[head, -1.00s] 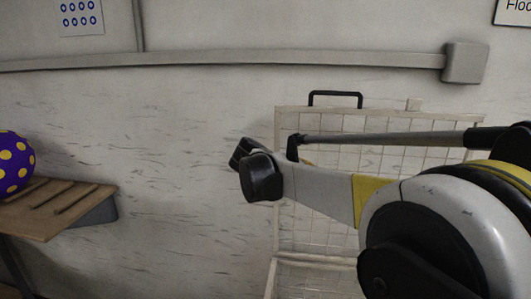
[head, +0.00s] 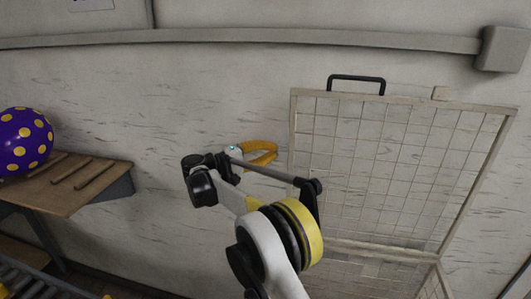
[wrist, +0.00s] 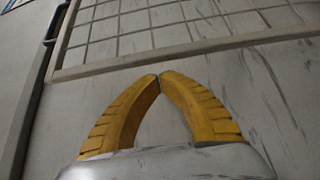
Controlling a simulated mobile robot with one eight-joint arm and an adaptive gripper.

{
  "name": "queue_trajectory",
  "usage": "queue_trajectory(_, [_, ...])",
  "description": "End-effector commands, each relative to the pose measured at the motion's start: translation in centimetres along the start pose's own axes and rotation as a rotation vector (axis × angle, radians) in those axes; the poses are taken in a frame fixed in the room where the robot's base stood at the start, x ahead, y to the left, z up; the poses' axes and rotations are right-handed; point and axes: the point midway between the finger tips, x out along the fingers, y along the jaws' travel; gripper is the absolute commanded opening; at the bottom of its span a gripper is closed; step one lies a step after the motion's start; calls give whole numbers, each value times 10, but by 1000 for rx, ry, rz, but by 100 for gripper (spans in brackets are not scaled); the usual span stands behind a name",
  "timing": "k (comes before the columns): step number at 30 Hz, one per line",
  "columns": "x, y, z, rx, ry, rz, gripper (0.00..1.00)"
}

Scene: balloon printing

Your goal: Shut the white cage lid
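The white cage lid (head: 375,150) is a wire-grid panel standing upright against the wall in the head view, open above the cage (head: 372,275). A black handle (head: 357,78) sits on its top edge. My gripper (head: 277,151), with yellow fingers, is just left of the lid's left edge. In the wrist view the fingertips of my gripper (wrist: 159,77) meet, with nothing between them. The lid's grid (wrist: 150,27) and its frame cross the top of that view, and its handle (wrist: 57,22) shows at the left. Most of the cage is out of the picture.
A purple balloon with yellow dots (head: 22,140) rests on a wooden shelf (head: 75,188) at the left. A rail (head: 230,37) and a grey box (head: 499,49) run along the wall above. Rollers (head: 30,283) show at the lower left.

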Motion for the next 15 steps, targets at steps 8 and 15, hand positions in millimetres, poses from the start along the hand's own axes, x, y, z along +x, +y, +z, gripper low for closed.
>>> queue_trajectory(8, [42,0,0,0,0,-1,0])
queue_trajectory(15, [52,0,0,0,1,-1,0])
